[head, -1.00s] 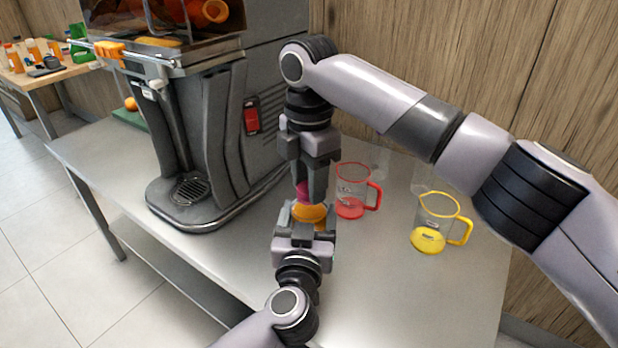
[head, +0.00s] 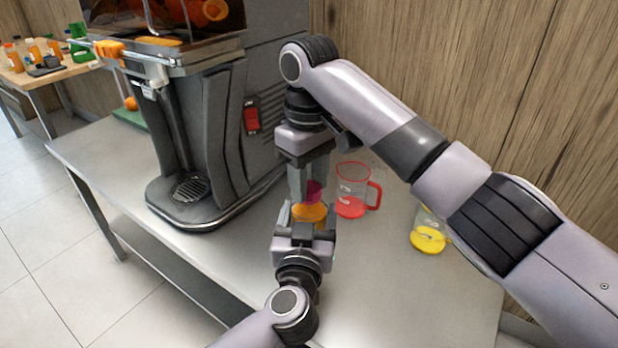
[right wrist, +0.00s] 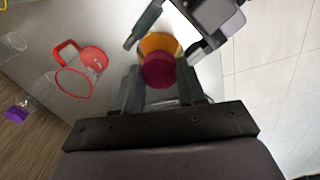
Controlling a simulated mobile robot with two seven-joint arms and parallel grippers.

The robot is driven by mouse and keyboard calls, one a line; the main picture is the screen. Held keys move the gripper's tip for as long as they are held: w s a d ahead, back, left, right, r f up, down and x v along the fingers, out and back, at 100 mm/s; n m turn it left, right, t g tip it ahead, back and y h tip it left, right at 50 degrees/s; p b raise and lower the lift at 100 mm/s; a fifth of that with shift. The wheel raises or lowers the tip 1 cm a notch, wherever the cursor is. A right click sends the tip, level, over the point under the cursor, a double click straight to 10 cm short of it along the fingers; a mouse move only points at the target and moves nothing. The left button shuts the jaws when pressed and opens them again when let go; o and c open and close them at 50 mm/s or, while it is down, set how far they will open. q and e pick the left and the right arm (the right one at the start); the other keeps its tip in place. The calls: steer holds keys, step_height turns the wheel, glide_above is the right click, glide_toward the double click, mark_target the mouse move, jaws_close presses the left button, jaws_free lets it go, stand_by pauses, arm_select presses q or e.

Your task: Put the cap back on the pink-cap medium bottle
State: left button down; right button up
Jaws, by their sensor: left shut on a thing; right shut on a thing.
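The medium bottle (head: 309,212), with orange contents, is upright above the table and held between the fingers of my left gripper (head: 308,220). My right gripper (head: 311,187) comes down from above, shut on the pink cap (head: 315,192). The cap is directly over the bottle's top. In the right wrist view the cap (right wrist: 158,70) lies between my right fingers and covers the bottle's mouth, with the orange bottle (right wrist: 160,43) behind it. Whether the cap is seated on the neck or just above it, I cannot tell.
A red-rimmed jug (head: 352,190) and a yellow jug (head: 428,240), partly behind my right arm, stand right of the bottle. The juicer (head: 200,150) stands to the left. A purple-capped container (right wrist: 17,112) shows in the wrist view. The table front (head: 400,310) is clear.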

steer(key=m, duration=0.5)
steer(key=shift+a, duration=0.1)
steer(key=m, duration=0.3)
steer(key=shift+m, duration=0.3)
steer(key=o, duration=1.3)
steer(key=shift+c, duration=0.2)
step_height(320, 180, up, 12)
arm_select(q)
jaws_free()
